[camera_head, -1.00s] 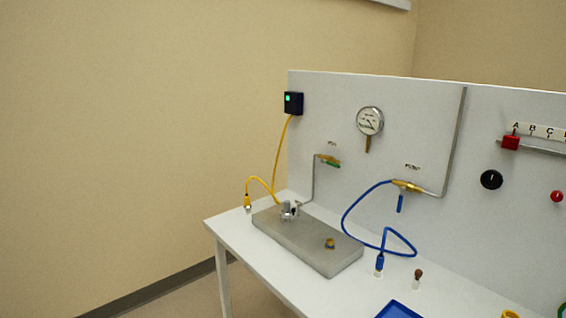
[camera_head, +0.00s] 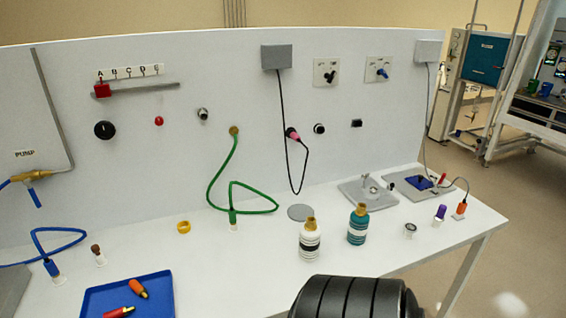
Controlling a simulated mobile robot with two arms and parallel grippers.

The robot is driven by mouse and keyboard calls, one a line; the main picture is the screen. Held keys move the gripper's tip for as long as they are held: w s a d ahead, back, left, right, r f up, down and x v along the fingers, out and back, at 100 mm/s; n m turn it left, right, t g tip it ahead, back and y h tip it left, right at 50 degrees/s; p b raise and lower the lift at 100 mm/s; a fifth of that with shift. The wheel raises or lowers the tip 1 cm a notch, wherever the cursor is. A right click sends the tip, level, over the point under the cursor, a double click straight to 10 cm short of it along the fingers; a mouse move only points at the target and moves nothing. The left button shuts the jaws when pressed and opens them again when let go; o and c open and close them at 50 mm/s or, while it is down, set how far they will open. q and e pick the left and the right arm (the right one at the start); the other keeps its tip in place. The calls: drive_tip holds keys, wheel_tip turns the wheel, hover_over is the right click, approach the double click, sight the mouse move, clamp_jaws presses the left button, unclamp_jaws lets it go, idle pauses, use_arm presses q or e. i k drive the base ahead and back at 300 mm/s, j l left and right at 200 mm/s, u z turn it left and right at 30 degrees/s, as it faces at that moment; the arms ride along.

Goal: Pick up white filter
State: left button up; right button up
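A white bottle-shaped body with dark bands and a brass top (camera_head: 310,243) stands upright on the white bench; it is the thing that best fits the white filter, though I cannot read any label. A teal one of the same shape with a white band and brass top (camera_head: 358,226) stands upright to its right, apart from it. Neither of my grippers is in view, and nothing is seen touching the white one.
A blue tray (camera_head: 165,290) with orange and red pieces lies at front left. A grey disc (camera_head: 300,212) lies behind the white filter. A green hose (camera_head: 214,190) hangs from the panel to its left. Small connectors and a grey plate (camera_head: 367,200) stand right. A black ribbed shape fills the bottom centre.

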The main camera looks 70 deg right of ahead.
sight(310, 232)
drive_tip(key=z, duration=2.4)
